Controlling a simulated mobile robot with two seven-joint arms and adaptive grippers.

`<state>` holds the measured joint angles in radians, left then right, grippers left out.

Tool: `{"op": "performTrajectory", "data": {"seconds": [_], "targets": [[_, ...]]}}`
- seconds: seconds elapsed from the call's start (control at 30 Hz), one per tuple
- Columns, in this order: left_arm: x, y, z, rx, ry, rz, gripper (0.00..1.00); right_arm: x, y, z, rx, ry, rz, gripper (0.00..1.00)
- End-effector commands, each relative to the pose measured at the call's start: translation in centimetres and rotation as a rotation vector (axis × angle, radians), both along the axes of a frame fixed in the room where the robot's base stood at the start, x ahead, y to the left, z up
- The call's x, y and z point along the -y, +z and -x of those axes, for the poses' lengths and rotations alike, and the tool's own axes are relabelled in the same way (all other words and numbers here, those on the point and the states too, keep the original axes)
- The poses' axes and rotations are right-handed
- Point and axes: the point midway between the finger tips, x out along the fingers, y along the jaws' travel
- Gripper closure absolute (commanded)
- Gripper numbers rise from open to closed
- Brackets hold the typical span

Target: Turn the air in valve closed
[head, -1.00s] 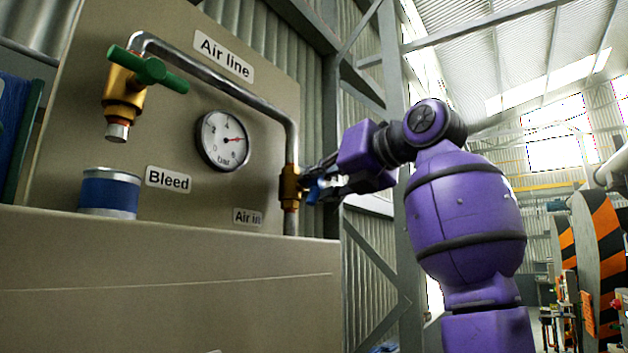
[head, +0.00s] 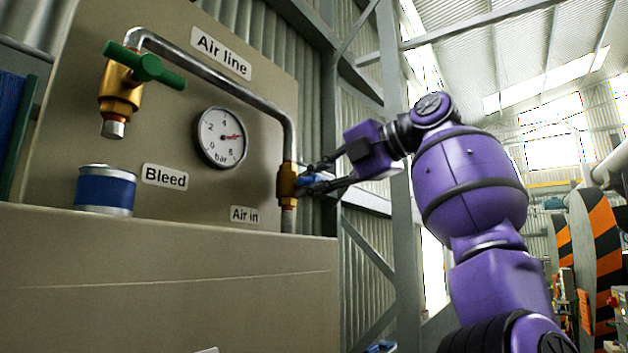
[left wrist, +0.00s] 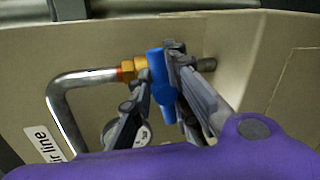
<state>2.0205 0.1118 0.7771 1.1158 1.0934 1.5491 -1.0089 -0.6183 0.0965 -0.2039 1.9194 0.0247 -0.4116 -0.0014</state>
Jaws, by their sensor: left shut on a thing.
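The air in valve has a brass body (head: 287,180) on the vertical pipe at the panel's right edge, beside the "Air in" label (head: 246,215). Its blue handle (head: 312,180) points out to the right, partly hidden by my fingers. My left gripper (head: 322,178) is shut on this handle, one finger above and one below in the head view. In the left wrist view the blue handle (left wrist: 160,80) lies between the two dark fingers, next to the brass fitting (left wrist: 132,68). My right gripper is in neither view.
A pressure gauge (head: 221,138) has its needle pointing right. A green-handled bleed valve (head: 145,67) hangs over a blue and silver can (head: 105,190) on the ledge. A bent metal pipe (head: 225,84) crosses the panel. Striped orange and black guards (head: 595,255) stand at far right.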

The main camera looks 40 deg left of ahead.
Motion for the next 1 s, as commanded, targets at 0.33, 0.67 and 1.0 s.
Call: {"op": "performTrajectory", "data": {"seconds": [0.33, 0.67, 1.0], "targets": [[0.01, -0.98, -0.43, -0.184, 0.001, 0.033, 1.00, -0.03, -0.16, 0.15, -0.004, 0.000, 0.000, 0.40], [-0.01, -1.07, -0.43, -0.231, 0.002, 0.039, 1.00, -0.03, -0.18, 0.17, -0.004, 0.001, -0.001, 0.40], [-0.04, -1.12, -0.45, -0.231, 0.002, 0.039, 0.81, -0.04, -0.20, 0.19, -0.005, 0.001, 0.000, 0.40]]}}
